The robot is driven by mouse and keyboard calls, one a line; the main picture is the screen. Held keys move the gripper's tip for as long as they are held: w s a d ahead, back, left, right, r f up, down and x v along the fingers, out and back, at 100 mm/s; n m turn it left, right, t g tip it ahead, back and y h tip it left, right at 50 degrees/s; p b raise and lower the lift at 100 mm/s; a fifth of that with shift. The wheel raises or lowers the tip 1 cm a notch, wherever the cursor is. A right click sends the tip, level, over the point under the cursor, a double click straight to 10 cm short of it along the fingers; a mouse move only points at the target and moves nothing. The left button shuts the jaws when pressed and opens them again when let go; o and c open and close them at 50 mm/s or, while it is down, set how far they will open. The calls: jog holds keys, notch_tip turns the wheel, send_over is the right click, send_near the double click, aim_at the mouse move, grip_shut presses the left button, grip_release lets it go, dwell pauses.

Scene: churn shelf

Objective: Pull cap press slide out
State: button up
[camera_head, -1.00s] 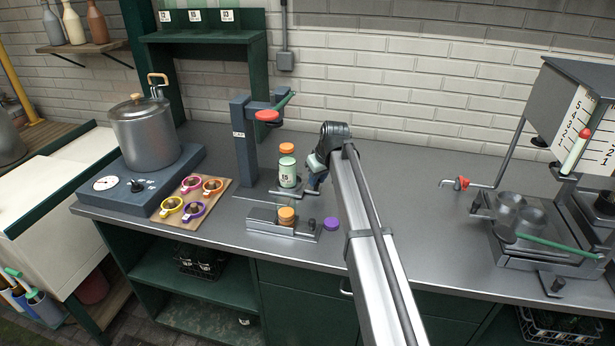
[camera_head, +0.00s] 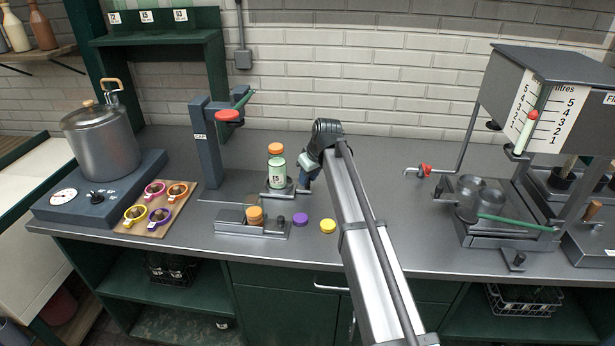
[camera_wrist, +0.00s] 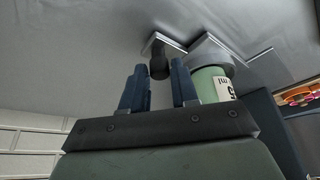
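The cap press has a dark column (camera_head: 207,145) labelled CAP and a red press head (camera_head: 228,116) with a green lever. Its slide (camera_head: 286,190) stands out to the right, carrying a green bottle (camera_head: 277,176) with an orange cap. The bottle is upright, clear to the right of the press head. In the wrist view, the slide's dark knob (camera_wrist: 158,62) sits between my gripper's (camera_wrist: 159,72) two fingers, with gaps visible at the sides. My gripper is open. The bottle (camera_wrist: 212,86) is just right of the right finger. The head view partly hides my fingertips.
The counter (camera_head: 400,225) is clear further right, up to a tap (camera_head: 424,170).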

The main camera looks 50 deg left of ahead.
jog(key=o, duration=0.3)
jog(key=v, duration=1.4)
jog(key=shift+a, duration=0.1)
